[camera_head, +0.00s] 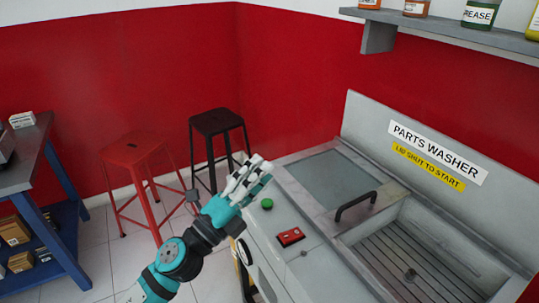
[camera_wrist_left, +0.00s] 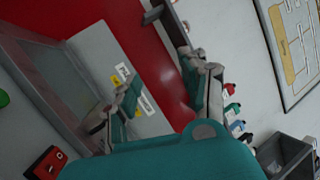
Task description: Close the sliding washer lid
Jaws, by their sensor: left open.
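The parts washer's sliding lid (camera_head: 332,175) is a grey frame with a translucent panel. It covers the left part of the washer, and its black handle (camera_head: 356,205) stands at its right end. The basin (camera_head: 412,258) to the right of the lid is uncovered, showing a slatted floor. The lid also shows at the left of the left wrist view (camera_wrist_left: 50,75). My left gripper (camera_head: 250,177) is open and empty, above the washer's left front edge and apart from the handle. My right gripper is not in view.
A green button (camera_head: 267,203) and a red switch box (camera_head: 291,236) sit on the washer's front ledge. A shelf with bottles (camera_head: 450,32) overhangs the back right. A red stool (camera_head: 137,153), a black stool (camera_head: 217,122) and a blue workbench (camera_head: 30,180) stand left.

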